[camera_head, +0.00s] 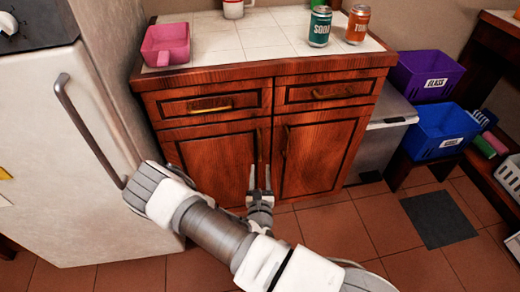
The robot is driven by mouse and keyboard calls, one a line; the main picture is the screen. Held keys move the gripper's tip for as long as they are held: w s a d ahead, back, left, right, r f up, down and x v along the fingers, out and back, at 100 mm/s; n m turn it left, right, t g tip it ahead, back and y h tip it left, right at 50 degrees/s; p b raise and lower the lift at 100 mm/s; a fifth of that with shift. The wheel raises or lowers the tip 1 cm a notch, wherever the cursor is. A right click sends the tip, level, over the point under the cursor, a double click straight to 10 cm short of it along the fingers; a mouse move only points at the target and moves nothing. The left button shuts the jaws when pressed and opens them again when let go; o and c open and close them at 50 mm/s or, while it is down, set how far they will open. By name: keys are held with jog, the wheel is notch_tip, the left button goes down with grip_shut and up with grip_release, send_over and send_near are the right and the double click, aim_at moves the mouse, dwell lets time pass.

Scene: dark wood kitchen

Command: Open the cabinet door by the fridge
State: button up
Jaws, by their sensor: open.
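The dark red-brown wooden cabinet has two lower doors under two drawers. The left door (210,158), beside the white fridge (40,140), looks shut. Its upright handle (259,142) is near its right edge. The right door (325,150) also looks shut, with its handle (285,141) near its left edge. My gripper (260,170) is open, with its fingers pointing up the picture at the left door's right edge, just below or at the handle's lower end. I cannot tell whether the fingers are around the handle or touching it.
The fridge handle (88,130) sticks out close to my arm. A pink container (166,45), a green can (319,27) and an orange can (357,25) stand on the tiled counter (235,35). Purple (425,75) and blue (440,130) bins are at right. Tiled floor is partly clear.

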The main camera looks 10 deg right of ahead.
aim_at(260, 149)
jog(key=w+b, duration=0.1)
jog(key=w, duration=0.2)
jog(key=w+d+b, duration=0.1)
jog(key=w, duration=0.3)
jog(key=w+d+b, duration=0.1)
jog(key=w, duration=0.3)
grip_shut()
dwell(1.1)
